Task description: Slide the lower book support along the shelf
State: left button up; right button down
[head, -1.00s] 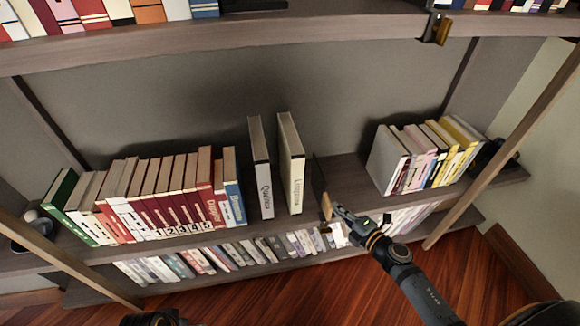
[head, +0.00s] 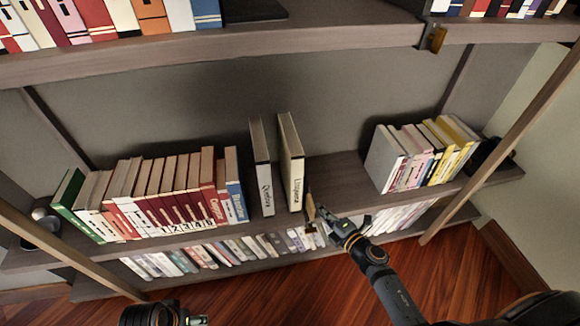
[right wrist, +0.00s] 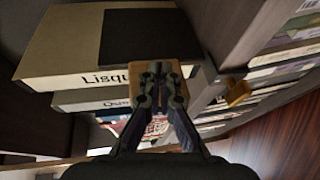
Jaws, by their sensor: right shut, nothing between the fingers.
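The lower book support has a dark thin plate (right wrist: 136,37) and a wooden-coloured front piece (head: 310,207) at the edge of the middle shelf. In the right wrist view its plate lies over the side of a tall cream book (head: 293,165), close against it or touching. A second tall book (head: 261,170) stands left of that one, with a gap at the top. My right gripper (head: 325,214) is shut and empty, its tips at the right side of the front piece (right wrist: 155,74). A part of my left arm shows at the bottom edge, its fingers out of view.
A row of books (head: 160,195) stands left of the tall pair. Another group (head: 420,155) stands at the right, with bare shelf (head: 340,175) between. Lower books (head: 215,252) fill the shelf below. The upper shelf (head: 330,33) carries another support with a brass-coloured block (head: 438,39).

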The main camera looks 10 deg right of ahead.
jog(key=shift+a+p, duration=0.6)
jog(key=shift+a, duration=0.65)
jog(key=shift+a+p, duration=0.35)
jog(key=shift+a, duration=1.95)
jog(key=shift+p, duration=0.3)
jog(key=shift+a, duration=2.55)
jog(key=shift+d+p, duration=0.55)
jog(key=shift+d, duration=1.55)
